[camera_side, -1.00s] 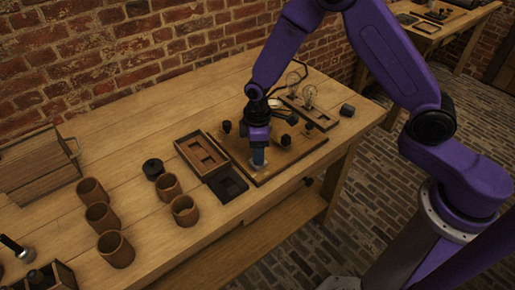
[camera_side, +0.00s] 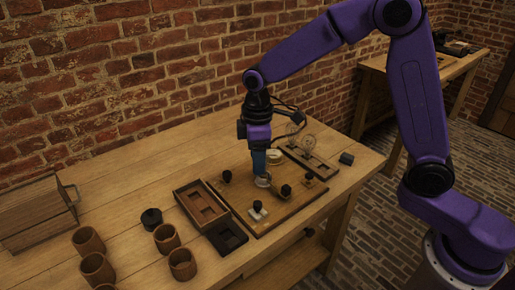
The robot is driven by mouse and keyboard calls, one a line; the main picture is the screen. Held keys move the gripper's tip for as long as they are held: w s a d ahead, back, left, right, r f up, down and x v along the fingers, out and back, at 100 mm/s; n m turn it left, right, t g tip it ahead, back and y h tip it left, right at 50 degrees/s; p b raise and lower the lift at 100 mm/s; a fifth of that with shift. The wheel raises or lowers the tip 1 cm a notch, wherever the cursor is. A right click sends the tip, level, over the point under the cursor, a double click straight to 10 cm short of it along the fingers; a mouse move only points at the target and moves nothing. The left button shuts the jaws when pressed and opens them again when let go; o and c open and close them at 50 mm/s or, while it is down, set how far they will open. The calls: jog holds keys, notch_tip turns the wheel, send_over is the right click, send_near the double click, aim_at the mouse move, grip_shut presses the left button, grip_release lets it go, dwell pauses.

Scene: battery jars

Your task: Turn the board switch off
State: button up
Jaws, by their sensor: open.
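The wooden board (camera_side: 240,205) lies on the bench right of the middle. It carries several black knobs, a small white-based part with a black knob (camera_side: 258,211) near its front left, and a round brass-coloured part (camera_side: 274,156) at its back. I cannot tell for sure which part is the switch. Another black-knobbed part (camera_side: 284,192) stands to the right of the middle. My gripper (camera_side: 262,181) points down over the middle of the board, open, with its tips close to a pale round part there. The fingers hide some of that part.
Several brown jars (camera_side: 166,238) and a black lid (camera_side: 151,218) stand to the left. A wooden tray (camera_side: 201,205) and a dark tray (camera_side: 226,237) lie beside the board. A bulb holder (camera_side: 312,163) with a glass bulb is behind right. A wooden crate (camera_side: 38,213) stands far left.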

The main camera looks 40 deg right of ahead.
notch_tip(320, 180, up, 2)
jog(key=shift+r, duration=0.15)
dwell(0.3)
jog(key=s+d, duration=0.3)
jog(key=s, duration=0.6)
jog(key=s+d+r, duration=0.1)
jog(key=s+d, duration=0.3)
jog(key=s, duration=0.6)
jog(key=s+d+n, duration=0.1)
jog(key=s+d, duration=0.3)
jog(key=s, duration=0.5)
jog(key=shift+s+r, duration=0.15)
jog(key=shift+s, duration=0.15)
jog(key=shift+d, duration=0.1)
